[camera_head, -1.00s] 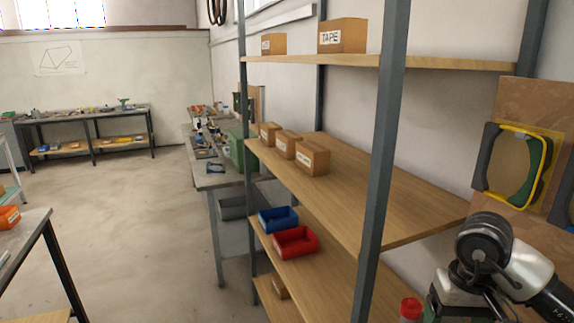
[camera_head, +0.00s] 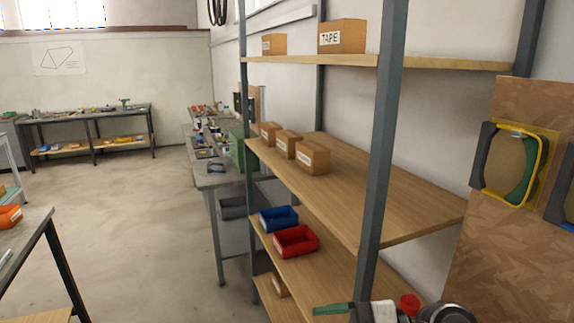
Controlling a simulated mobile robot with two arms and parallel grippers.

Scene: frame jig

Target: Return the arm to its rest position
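My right arm shows only at the bottom edge, as a white block and dark joint parts (camera_head: 440,313). What looks like part of my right gripper (camera_head: 362,312) is there too, cut off by the frame. A flat green piece (camera_head: 331,309) lies just left of it; I cannot tell whether it is held. The finger opening is hidden. My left arm and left gripper are not in view.
A shelf unit with wooden boards (camera_head: 400,205) and a grey upright (camera_head: 378,150) stands close in front. It carries boxes (camera_head: 312,158), a blue bin (camera_head: 279,219) and a red bin (camera_head: 296,241). A panel with a yellow frame (camera_head: 510,165) is at the right.

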